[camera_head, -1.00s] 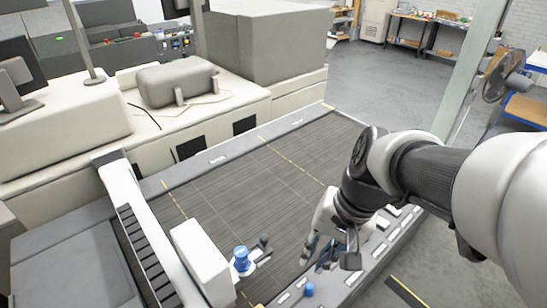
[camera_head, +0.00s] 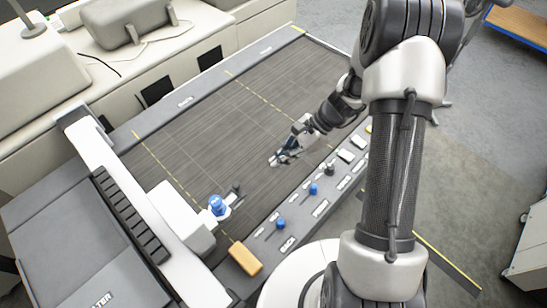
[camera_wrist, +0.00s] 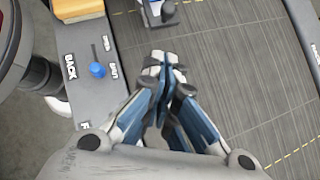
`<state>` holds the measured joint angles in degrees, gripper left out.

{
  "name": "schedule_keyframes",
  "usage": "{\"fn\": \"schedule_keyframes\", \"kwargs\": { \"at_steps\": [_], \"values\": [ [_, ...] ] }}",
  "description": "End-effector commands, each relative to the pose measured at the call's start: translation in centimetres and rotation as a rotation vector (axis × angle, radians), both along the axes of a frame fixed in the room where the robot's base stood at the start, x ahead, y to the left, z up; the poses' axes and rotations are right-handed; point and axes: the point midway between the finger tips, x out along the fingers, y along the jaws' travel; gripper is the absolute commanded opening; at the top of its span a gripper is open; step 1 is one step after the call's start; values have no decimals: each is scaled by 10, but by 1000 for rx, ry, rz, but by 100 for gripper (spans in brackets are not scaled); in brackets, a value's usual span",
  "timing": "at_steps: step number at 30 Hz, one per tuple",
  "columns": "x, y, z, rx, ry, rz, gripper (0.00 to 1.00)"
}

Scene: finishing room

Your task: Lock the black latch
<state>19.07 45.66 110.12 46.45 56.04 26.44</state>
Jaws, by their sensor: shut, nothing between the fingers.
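A small black lever (camera_head: 235,191), which looks like the black latch, sticks out beside a blue knob (camera_head: 217,204) on the white fence carriage (camera_head: 180,217). In the wrist view, part of this assembly (camera_wrist: 160,12) is cut off by the top edge, so its locked state cannot be told. My gripper (camera_head: 277,160) is over the dark slatted bed, right of and farther back than the lever, and apart from it. In the wrist view its blue-grey fingers (camera_wrist: 163,64) are together and empty, pointing toward the assembly.
The front control strip carries blue levers (camera_head: 313,189) (camera_head: 280,223), a black knob (camera_head: 329,169) and white labels. An orange-yellow block (camera_head: 245,258) lies at its near end. A long white fence (camera_head: 100,150) bounds the left. The dark bed (camera_head: 215,120) is mostly clear.

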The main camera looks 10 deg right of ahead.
Motion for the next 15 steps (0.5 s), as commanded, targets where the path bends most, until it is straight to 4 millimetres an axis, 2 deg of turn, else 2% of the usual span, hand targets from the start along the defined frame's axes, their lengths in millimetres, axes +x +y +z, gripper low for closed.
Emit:
{"fn": "schedule_keyframes", "kwargs": {
  "at_steps": [11,15],
  "values": [
    [-9,54,-61,-1,5,5,0],
    [-11,75,-61,-1,1,6,0]
  ]
}}
